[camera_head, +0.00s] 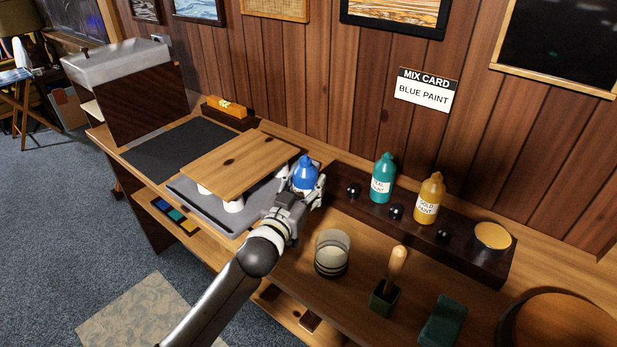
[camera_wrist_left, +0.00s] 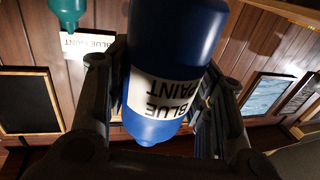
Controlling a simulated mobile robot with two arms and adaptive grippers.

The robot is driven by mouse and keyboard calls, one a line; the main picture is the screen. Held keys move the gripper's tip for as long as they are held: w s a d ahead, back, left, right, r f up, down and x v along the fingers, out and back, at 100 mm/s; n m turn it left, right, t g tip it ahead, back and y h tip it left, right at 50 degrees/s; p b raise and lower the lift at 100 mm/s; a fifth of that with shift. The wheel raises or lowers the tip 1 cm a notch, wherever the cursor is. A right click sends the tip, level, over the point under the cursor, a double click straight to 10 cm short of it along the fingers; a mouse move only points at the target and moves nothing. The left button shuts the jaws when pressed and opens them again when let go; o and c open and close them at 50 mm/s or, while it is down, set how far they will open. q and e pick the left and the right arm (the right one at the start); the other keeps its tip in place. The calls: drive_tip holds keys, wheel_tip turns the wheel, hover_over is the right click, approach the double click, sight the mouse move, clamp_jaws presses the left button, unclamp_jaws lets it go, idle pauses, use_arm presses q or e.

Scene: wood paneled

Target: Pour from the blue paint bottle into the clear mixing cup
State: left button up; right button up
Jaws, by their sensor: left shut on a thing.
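My left gripper (camera_head: 304,186) is shut on the blue paint bottle (camera_head: 305,172), at the back of the bench beside the wooden board. In the left wrist view the blue bottle (camera_wrist_left: 172,45) fills the middle between the fingers, its label reading BLUE PAINT. The gripper hides most of the bottle in the head view, so I cannot tell whether its base touches the rack. The clear mixing cup (camera_head: 332,254) stands upright on the bench, in front and to the right of the bottle, with dark bands near its base. My right gripper is not in view.
A dark rack (camera_head: 470,258) holds a teal bottle (camera_head: 382,178) and a gold bottle (camera_head: 429,199). A green holder with a wooden-handled tool (camera_head: 396,266) stands right of the cup. A wooden board (camera_head: 232,165) is raised on white supports left of the gripper.

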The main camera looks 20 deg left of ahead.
use_arm(q)
drive_tip(key=s+r+n+y, duration=0.1)
drive_tip(key=s, duration=1.8)
drive_tip(key=shift+d+r+y, duration=0.3)
drive_tip(key=shift+r+y, duration=0.05)
drive_tip(key=shift+y, duration=0.05)
drive_tip(key=shift+f, duration=0.1)
